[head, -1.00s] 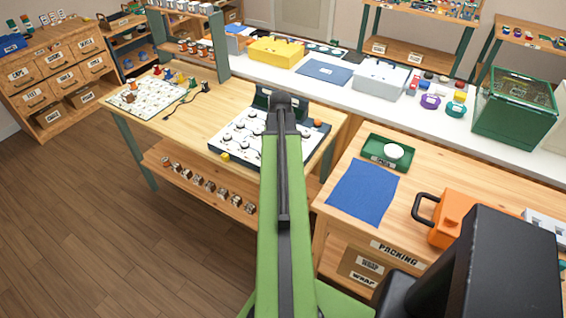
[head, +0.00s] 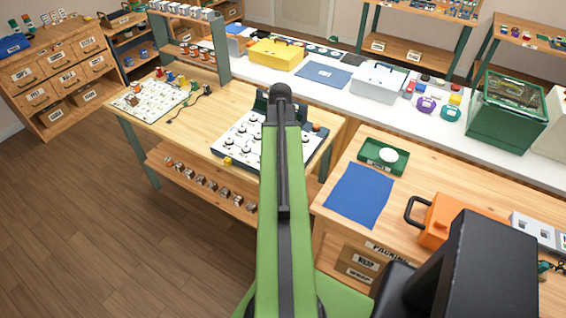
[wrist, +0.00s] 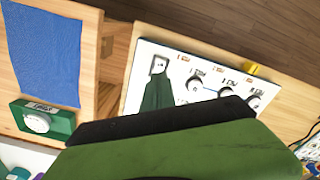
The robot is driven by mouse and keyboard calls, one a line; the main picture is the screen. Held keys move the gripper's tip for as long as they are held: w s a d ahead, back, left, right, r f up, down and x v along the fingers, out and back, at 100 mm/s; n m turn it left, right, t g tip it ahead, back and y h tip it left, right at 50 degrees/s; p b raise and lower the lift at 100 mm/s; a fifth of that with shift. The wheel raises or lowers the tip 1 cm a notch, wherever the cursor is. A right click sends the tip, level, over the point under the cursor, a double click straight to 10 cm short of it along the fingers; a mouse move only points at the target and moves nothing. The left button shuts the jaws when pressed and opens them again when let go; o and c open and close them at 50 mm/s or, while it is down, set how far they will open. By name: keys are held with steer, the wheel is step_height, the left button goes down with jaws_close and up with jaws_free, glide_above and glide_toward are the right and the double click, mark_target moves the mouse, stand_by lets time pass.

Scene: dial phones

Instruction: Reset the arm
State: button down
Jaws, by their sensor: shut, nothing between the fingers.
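My green arm with its black end joint (head: 281,95) reaches up the middle of the head view, over the white knob board (head: 245,140). My gripper is hidden behind it in that view. In the wrist view a tapered green tip of my gripper (wrist: 159,82) shows past a black band and a wide green part of my arm. The tip looks closed and holds nothing.
Right of the board is the packing bench with a blue cloth (head: 358,195), a green tray with a white disc (head: 383,156) and an orange case (head: 450,222). Another white board (head: 150,102) lies left. A white counter with boxes runs behind. The floor at left is clear.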

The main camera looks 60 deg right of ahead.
stand_by(0.3)
steer(key=w+a+n, duration=0.6)
steer(key=w+a, duration=1.4)
steer(key=a, duration=0.3)
steer(key=w+a+n, duration=0.1)
steer(key=a+n, duration=0.5)
steer(key=a, duration=2)
steer(key=shift+w+a, duration=0.3)
